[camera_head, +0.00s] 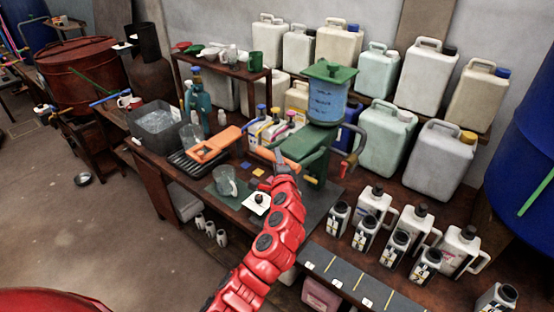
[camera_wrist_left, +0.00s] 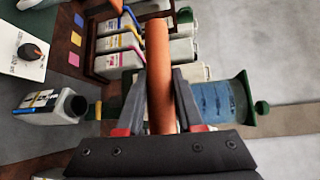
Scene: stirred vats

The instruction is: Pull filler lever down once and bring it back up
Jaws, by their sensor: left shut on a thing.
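The filler stands on the bench with a blue translucent tank (camera_head: 326,103) under a green lid, on a green body (camera_head: 303,150). Its orange lever handle (camera_head: 261,152) sticks out to the left. My left gripper (camera_head: 279,164) is at this handle. In the left wrist view the handle (camera_wrist_left: 158,50) passes between the two fingers of my left gripper (camera_wrist_left: 159,104), which is shut on it. The tank (camera_wrist_left: 222,100) shows behind the right finger there. My right gripper is not in view.
A bottle (camera_wrist_left: 52,106) shows left of the fingers in the wrist view. A glass mug (camera_head: 226,182) and a white card (camera_head: 257,203) with a dark knob lie near my arm.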

